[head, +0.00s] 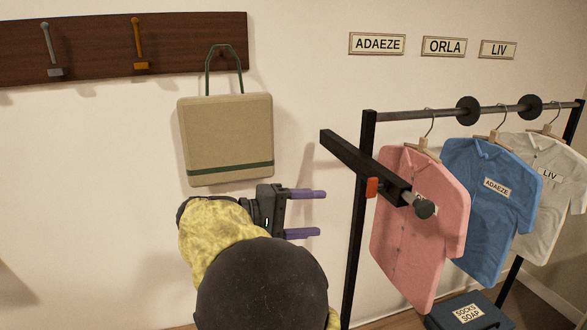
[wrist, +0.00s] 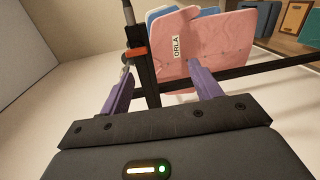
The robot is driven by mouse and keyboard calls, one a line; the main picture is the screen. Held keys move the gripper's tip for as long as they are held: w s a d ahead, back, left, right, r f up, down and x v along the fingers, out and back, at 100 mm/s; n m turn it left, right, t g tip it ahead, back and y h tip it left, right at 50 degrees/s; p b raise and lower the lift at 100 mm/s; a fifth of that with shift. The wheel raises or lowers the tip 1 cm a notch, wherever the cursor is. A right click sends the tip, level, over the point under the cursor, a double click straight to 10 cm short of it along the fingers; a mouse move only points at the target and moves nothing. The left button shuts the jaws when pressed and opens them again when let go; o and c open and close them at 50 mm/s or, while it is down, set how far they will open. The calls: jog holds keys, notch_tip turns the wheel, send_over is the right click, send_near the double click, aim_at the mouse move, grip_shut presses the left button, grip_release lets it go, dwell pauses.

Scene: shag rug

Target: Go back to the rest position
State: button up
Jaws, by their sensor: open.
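My gripper (head: 304,213) is open and empty, with two purple fingers pointing right in the head view. It is below and right of a beige bag (head: 228,135) with a green stripe, which hangs by green handles on the wall rack. A gap of bare wall shows between the fingers and the black clothes rack (head: 358,215). The wrist view shows both fingers (wrist: 160,88) spread apart, with the rack post and the pink shirt (wrist: 215,48) beyond them. Nothing is between the fingers.
The clothes rack holds a pink shirt (head: 415,225), a blue shirt (head: 490,205) and a white shirt (head: 540,190). A box marked "SOCKS SOAP" (head: 467,313) is low at right. Wall left of my arm is clear.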

jog(key=s+d+f+g+y+p, duration=0.35)
jog(key=d+f+y, duration=0.35)
jog(key=d+f, duration=0.4)
jog(key=s+d+f+m+t+y+p, duration=0.1)
jog(key=s+f+m+y+p, duration=0.3)
jog(key=s+y, duration=0.4)
jog(key=s+f, duration=0.1)
jog(key=s, duration=0.3)
jog(key=shift+s+d+y, duration=0.3)
jog(key=shift+d, duration=0.1)
jog(key=shift+w, duration=0.1)
jog(key=shift+r, duration=0.1)
